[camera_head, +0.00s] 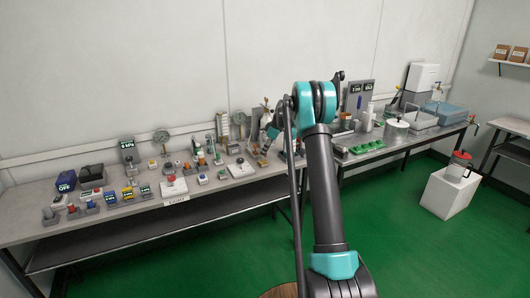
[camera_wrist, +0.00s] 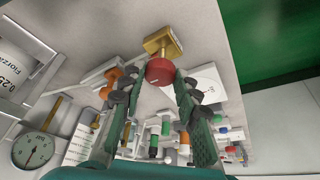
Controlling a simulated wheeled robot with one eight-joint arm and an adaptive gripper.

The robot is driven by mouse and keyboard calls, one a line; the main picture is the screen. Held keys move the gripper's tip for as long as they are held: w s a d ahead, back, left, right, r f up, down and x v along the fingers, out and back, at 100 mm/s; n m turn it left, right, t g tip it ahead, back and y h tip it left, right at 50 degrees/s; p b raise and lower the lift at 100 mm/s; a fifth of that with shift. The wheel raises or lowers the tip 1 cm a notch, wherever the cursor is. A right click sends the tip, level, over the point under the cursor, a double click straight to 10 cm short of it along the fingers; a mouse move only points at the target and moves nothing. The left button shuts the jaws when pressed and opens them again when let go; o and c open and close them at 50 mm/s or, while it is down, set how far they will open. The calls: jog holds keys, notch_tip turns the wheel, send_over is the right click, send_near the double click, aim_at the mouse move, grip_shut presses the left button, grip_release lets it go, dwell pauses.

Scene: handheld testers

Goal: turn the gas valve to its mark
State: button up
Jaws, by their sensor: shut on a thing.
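The gas valve appears in the wrist view as a red round knob (camera_wrist: 159,72) on a brass-coloured block (camera_wrist: 163,42). My gripper (camera_wrist: 160,76) has a fingertip on each side of the red knob and is shut on it. The two green fingers reach up from the bottom of the wrist view. In the head view, my gripper (camera_head: 268,138) is small over the bench, left of my arm, and the knob is hard to make out there. I cannot make out the valve's mark or how the knob is turned.
The grey bench (camera_head: 225,186) carries several testers close around the valve. A round dial gauge (camera_wrist: 36,149) and an orange-handled part (camera_wrist: 113,74) lie left of my fingers in the wrist view. A white box (camera_wrist: 206,80) stands close on the right.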

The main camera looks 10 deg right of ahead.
jog(key=o, duration=1.2)
jog(key=shift+c, duration=0.2)
jog(key=v, duration=1.2)
